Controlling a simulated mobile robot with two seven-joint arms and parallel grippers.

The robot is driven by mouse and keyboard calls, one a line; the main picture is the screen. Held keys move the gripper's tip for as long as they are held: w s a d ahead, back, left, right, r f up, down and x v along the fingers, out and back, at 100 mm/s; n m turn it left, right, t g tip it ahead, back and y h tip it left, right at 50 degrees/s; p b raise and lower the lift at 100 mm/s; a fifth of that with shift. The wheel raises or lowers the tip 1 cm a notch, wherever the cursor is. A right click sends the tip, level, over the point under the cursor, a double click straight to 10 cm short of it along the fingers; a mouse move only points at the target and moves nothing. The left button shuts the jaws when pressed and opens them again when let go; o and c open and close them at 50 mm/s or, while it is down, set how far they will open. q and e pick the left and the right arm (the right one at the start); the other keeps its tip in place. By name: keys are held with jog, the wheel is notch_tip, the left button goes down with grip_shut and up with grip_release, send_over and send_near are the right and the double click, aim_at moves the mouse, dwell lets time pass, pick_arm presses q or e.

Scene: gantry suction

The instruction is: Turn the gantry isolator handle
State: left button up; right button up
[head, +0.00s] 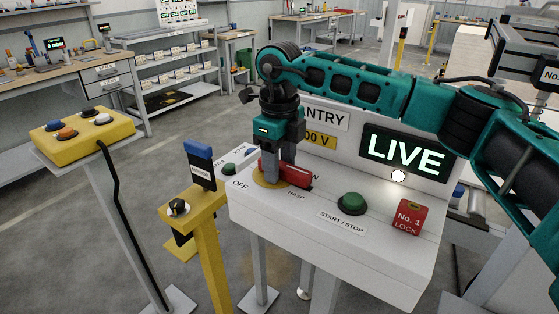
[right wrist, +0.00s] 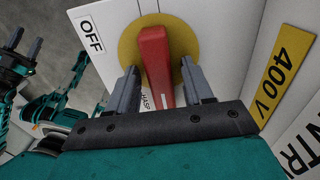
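The red isolator handle (head: 298,178) sits on a yellow disc (head: 258,180) on top of the white console. Its right end lies near a partly hidden label ending in N, away from the OFF label (head: 240,185). My right gripper (head: 272,178) points down over the handle. In the right wrist view the red handle (right wrist: 155,60) stands between the two fingers of my right gripper (right wrist: 160,88), with a gap on each side. A HASP label is partly covered there. My left gripper (right wrist: 25,45) shows small at that view's left edge, its fingers apart; the head view does not show it.
A lit LIVE sign (head: 405,152) stands behind the console. A green START/STOP button (head: 352,203) and a red No. 1 LOCK block (head: 409,217) are to the right. A yellow post (head: 206,240) and a yellow button box (head: 82,135) stand to the left.

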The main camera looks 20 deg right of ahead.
jog(key=shift+r, duration=0.1)
notch_tip(320, 180, up, 13)
dwell(0.6)
dwell(0.4)
